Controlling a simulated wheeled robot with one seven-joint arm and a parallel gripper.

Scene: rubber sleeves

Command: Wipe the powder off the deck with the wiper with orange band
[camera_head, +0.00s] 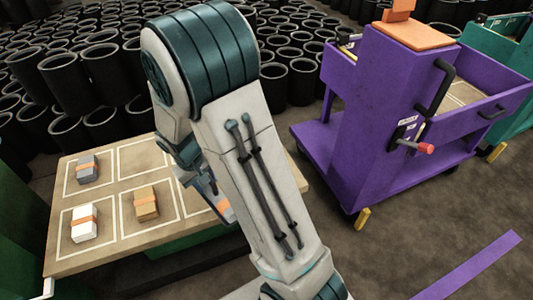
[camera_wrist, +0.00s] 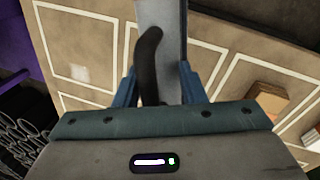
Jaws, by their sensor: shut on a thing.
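My gripper (camera_wrist: 158,88) is shut on a grey wiper (camera_wrist: 170,25) with a curved black handle (camera_wrist: 149,60), seen between its blue fingers in the wrist view. In the head view, my gripper (camera_head: 207,187) is partly hidden by my arm, low over the right part of the tan deck (camera_head: 113,181). I cannot tell whether the wiper touches the deck. A pale powder patch (camera_wrist: 76,72) lies inside a white-outlined square at left in the wrist view. My arm hides that part in the head view.
Grey (camera_head: 86,172), white (camera_head: 84,229) and tan (camera_head: 147,207) blocks with orange bands lie in separate squares on the deck's left part. A purple cart (camera_head: 375,110) stands at right. Many black rubber sleeves (camera_head: 100,70) stand behind. The floor between deck and cart is clear.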

